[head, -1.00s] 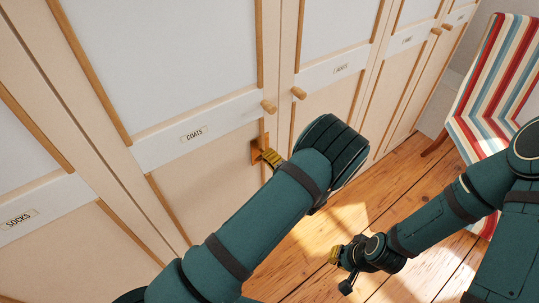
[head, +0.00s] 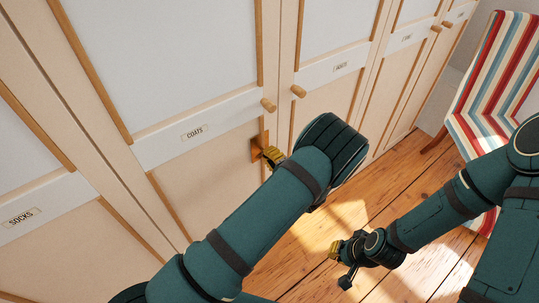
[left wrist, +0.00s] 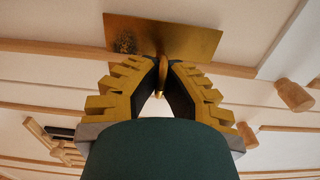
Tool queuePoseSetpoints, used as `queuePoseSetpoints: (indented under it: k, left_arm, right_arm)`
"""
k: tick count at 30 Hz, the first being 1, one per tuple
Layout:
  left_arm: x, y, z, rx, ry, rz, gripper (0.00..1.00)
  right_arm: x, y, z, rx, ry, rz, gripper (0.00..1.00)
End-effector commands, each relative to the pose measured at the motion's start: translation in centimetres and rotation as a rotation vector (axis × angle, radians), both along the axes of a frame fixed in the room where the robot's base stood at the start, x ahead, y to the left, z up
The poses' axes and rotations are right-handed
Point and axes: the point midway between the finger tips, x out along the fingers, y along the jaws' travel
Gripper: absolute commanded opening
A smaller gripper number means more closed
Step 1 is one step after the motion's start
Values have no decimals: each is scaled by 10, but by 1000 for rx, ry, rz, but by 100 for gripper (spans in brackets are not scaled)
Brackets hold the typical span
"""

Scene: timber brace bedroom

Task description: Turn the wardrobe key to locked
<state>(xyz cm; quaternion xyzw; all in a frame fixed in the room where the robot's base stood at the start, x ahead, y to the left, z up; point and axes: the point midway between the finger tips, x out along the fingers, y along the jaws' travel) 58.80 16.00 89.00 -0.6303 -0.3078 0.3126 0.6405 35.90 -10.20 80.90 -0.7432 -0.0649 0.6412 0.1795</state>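The brass lock plate (head: 256,150) is on the wardrobe door labelled COATS, below its wooden knob. My left gripper (head: 268,155) is at this plate. In the left wrist view the plate (left wrist: 190,38) is straight ahead, and the brass key (left wrist: 161,72) stands out from it, its bow seen nearly edge-on. The fingertips of my left gripper (left wrist: 162,66) close in on both sides of the key and appear to pinch it. In the head view the key is hidden by the gripper. My right gripper (head: 338,267) is empty above the floor, its fingers apart.
Wooden knobs (head: 268,105) stick out just above the lock. The wardrobe's SOCKS door (head: 60,235) is at the left. A striped chair (head: 490,90) stands at the right. The plank floor (head: 400,185) between wardrobe and chair is clear.

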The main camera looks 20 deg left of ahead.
Motion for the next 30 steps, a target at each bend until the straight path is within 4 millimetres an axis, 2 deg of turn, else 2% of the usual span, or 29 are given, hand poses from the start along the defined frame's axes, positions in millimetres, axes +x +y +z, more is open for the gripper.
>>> queuePoseSetpoints:
  k: [1, 3, 14, 24, 30]
  left_arm:
    - [1, 1, 2, 3, -3, 1, 17]
    - [1, 1, 1, 2, -4, 1, 36]
    - [-2, -4, 0, 0, -1, 0, 36]
    - [-33, -43, 1, 0, -1, -2, 36]
    - [-44, -57, 1, 1, -2, 0, 36]
  right_arm:
    - [0, 0, 0, 0, 0, 0, 0]
    - [0, 0, 0, 0, 0, 0, 0]
    - [0, 0, 0, 0, 0, 0, 0]
    - [0, 0, 0, 0, 0, 0, 0]
    - [0, 0, 0, 0, 0, 0, 0]
